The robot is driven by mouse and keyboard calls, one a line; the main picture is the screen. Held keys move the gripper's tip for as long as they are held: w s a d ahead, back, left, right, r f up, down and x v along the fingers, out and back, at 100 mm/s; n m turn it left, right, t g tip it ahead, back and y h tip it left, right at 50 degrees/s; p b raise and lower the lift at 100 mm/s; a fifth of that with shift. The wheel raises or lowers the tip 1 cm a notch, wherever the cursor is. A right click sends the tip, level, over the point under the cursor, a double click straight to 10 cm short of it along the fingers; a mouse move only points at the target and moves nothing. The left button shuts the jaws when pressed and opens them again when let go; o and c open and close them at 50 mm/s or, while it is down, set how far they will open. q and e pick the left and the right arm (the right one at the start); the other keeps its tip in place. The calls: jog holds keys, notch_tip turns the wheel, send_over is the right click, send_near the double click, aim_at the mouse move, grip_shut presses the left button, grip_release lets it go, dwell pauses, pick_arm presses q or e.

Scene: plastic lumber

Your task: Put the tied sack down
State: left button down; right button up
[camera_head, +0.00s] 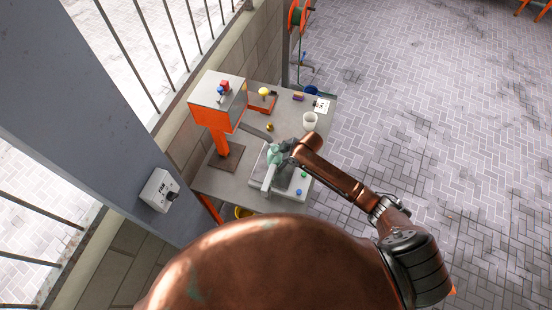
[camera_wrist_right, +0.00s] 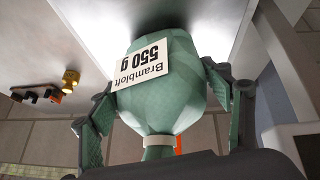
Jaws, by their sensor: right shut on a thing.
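The tied sack is pale green, with a white label and a light band around its neck; it shows large in the right wrist view (camera_wrist_right: 160,105) and small in the head view (camera_head: 273,154). My right gripper (camera_head: 281,153) has its fingers on both sides of the sack, and they also show in the wrist view (camera_wrist_right: 165,115). It is shut on the sack. The sack's base is close to a grey surface; I cannot tell whether it touches. My left gripper is not in view.
An orange stand with a grey box top (camera_head: 212,100) rises left of the sack.

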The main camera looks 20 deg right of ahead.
jog(key=shift+w, duration=0.1)
jog(key=o, duration=1.6)
jog(key=shift+f, duration=0.1)
jog(key=shift+o, duration=0.2)
jog(key=b+v, duration=0.1)
jog(key=v, duration=1.1)
